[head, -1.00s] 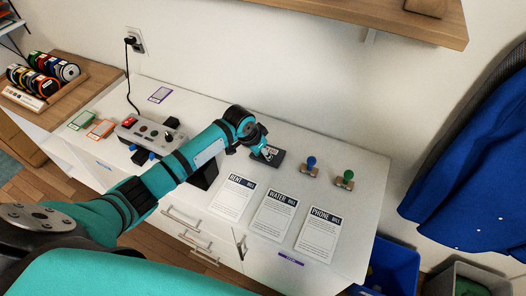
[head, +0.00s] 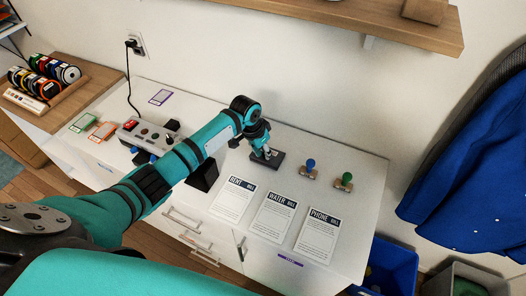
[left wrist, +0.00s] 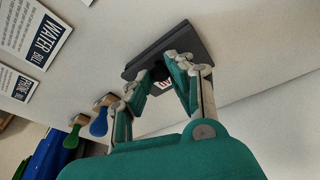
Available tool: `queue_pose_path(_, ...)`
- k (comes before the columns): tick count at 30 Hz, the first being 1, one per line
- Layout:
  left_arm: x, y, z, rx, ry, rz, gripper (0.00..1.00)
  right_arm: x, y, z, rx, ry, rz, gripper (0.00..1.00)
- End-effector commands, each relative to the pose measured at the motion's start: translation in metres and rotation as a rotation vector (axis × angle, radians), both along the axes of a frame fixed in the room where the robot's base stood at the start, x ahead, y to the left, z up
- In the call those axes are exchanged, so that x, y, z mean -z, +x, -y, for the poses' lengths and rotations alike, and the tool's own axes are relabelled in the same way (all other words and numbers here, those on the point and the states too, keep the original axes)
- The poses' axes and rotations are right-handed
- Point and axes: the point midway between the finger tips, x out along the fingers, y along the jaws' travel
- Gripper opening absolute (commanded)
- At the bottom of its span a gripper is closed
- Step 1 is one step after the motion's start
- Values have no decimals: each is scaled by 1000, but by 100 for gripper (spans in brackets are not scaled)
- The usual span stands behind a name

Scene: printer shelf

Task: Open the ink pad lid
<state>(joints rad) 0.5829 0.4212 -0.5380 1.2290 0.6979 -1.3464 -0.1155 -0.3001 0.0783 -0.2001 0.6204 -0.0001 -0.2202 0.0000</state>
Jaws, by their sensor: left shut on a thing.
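The ink pad (head: 279,163) is a dark grey, flat rectangular case on the white cabinet top, left of the stamps. My left gripper (head: 266,153) reaches down onto its lid. The fingers partly hide the lid, and I see no clear gap between lid and base. My right gripper is not in view.
A blue-handled stamp (head: 310,166) and a green-handled stamp (head: 344,181) stand to the right. Three bill sheets, including the water bill (head: 272,218), lie in front. A control box (head: 150,133) is at left. A wooden shelf (head: 350,22) hangs above.

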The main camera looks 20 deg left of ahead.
Motion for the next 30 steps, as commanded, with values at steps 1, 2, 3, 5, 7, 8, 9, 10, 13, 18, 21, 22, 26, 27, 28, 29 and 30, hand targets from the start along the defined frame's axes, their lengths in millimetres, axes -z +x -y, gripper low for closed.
queue_pose_path(1,-6,5,0,-3,0,-32,0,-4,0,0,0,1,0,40)
queue_pose_path(2,-7,6,1,-2,0,-56,0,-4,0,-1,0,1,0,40)
queue_pose_path(3,-8,8,1,-3,1,-88,0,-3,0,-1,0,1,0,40)
queue_pose_path(5,-9,11,1,-1,3,-138,0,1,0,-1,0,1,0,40)
queue_pose_path(7,-10,14,1,-2,4,-196,0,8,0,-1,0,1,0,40)
queue_pose_path(8,-10,16,2,-2,5,-219,0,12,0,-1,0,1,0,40)
queue_pose_path(9,-10,17,1,-1,6,-248,0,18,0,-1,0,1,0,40)
queue_pose_path(10,-10,19,2,-1,6,-268,0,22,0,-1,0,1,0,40)
queue_pose_path(13,-12,22,2,0,8,-321,0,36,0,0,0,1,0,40)
queue_pose_path(18,-15,26,2,0,12,-392,0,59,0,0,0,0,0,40)
queue_pose_path(21,-16,28,1,0,14,-424,0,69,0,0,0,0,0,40)
queue_pose_path(22,-17,28,1,1,14,-432,0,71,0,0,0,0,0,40)
queue_pose_path(26,-19,30,1,0,14,-457,0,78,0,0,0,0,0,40)
queue_pose_path(27,-20,30,1,1,14,-462,0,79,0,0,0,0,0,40)
queue_pose_path(28,-20,30,1,1,15,-466,0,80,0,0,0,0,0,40)
queue_pose_path(29,-21,30,1,1,14,-468,0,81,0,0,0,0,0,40)
queue_pose_path(30,-21,30,1,1,15,-471,0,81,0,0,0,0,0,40)
